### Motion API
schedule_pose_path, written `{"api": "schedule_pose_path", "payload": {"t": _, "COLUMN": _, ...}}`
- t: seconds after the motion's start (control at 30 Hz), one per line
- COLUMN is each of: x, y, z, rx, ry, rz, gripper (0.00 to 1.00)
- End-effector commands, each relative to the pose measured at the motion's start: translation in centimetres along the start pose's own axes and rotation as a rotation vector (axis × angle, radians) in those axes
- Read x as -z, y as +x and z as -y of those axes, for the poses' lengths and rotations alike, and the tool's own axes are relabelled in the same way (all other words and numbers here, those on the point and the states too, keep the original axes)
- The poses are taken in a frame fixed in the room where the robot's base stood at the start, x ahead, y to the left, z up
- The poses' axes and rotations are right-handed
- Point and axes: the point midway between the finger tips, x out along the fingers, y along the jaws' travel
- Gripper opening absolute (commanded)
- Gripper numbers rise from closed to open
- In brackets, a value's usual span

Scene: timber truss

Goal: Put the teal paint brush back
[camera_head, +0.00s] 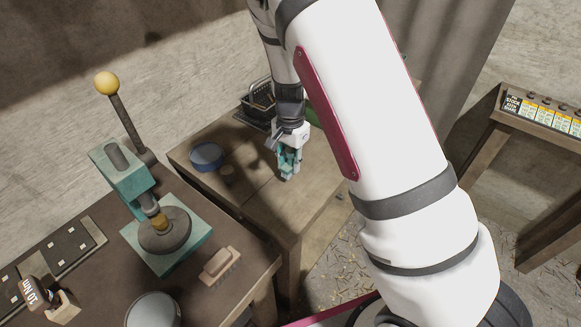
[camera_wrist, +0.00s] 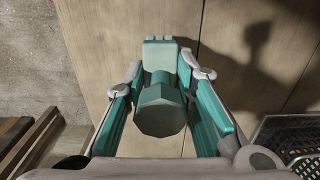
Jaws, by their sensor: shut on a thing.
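My gripper (camera_head: 288,170) is over the wooden table (camera_head: 247,190) at the back, its fingers pointing down close to the tabletop. In the wrist view my gripper (camera_wrist: 161,100) is shut on the teal paint brush (camera_wrist: 160,108), whose faceted, blunt end faces the camera between the fingers. A paler teal part (camera_wrist: 160,51) shows beyond it. In the head view the fingers and the brush are both teal and small, so I cannot separate them. I cannot tell whether the brush touches the table.
A black wire basket (camera_head: 257,101) stands behind my gripper and shows at the wrist view's lower right (camera_wrist: 291,135). A teal press (camera_head: 165,232) and brush block (camera_head: 221,266) occupy the nearer bench.

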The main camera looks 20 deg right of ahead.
Motion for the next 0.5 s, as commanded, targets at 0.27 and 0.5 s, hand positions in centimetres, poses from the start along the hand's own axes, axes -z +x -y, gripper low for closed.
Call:
{"api": "schedule_pose_path", "payload": {"t": 0.27, "x": 0.8, "y": 2.2, "z": 0.4, "rx": -0.004, "ry": 0.001, "rz": 0.003, "gripper": 0.02}}
{"api": "schedule_pose_path", "payload": {"t": 0.5, "x": 0.8, "y": 3.6, "z": 0.6, "rx": 0.001, "ry": 0.000, "rz": 0.000, "gripper": 0.02}}
